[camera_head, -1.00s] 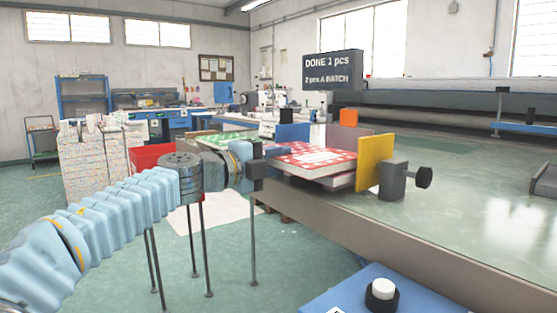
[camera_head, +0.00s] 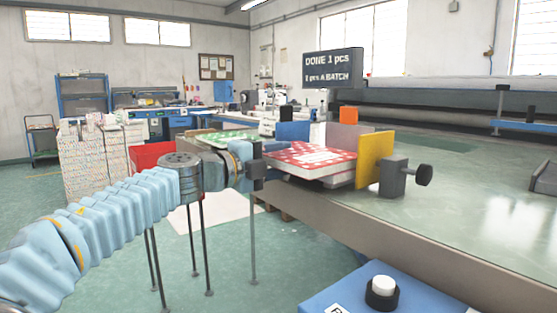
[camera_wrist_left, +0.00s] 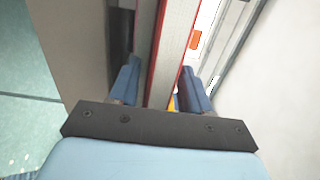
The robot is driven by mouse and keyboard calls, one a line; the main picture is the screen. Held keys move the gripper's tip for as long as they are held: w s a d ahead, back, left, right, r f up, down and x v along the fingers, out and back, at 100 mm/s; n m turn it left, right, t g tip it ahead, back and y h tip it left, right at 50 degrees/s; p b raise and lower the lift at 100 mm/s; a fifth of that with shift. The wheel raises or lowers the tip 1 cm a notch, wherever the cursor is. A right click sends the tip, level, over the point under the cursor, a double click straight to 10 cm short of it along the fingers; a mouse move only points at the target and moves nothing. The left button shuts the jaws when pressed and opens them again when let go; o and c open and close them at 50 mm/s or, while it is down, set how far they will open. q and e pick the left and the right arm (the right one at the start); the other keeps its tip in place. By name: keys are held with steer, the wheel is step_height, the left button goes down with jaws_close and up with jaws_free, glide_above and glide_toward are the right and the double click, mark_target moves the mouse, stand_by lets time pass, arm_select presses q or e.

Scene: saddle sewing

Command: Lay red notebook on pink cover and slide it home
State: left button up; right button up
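The red notebook (camera_head: 312,158), with white dots and a pale label, lies flat at the table's near left corner. It is beside the upright yellow plate (camera_head: 375,158). In the left wrist view its pale page edge (camera_wrist_left: 168,45) runs between red cover edges. I cannot make out a pink cover; only a pale layer shows under the notebook. My left gripper (camera_head: 258,168) is at the notebook's left end. In the wrist view its blue fingers (camera_wrist_left: 161,88) stand on either side of the notebook edge, with a gap on the left. My right gripper is not in view.
A blue plate (camera_head: 293,131) and a greyish-pink plate (camera_head: 345,136) stand behind the notebook. A grey block with a black knob (camera_head: 398,176) backs the yellow plate. A green notebook (camera_head: 228,138) lies farther left. The table (camera_head: 450,205) is clear to the right.

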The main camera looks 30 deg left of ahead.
arm_select(q)
steer(key=shift+o, duration=0.7)
steer(key=shift+f, duration=0.2)
steer(key=shift+s+a, duration=0.1)
steer(key=p+v, duration=0.2)
steer(key=v, duration=0.7)
steer(key=shift+s, duration=0.35)
steer(key=shift+a, duration=0.1)
stand_by(0.6)
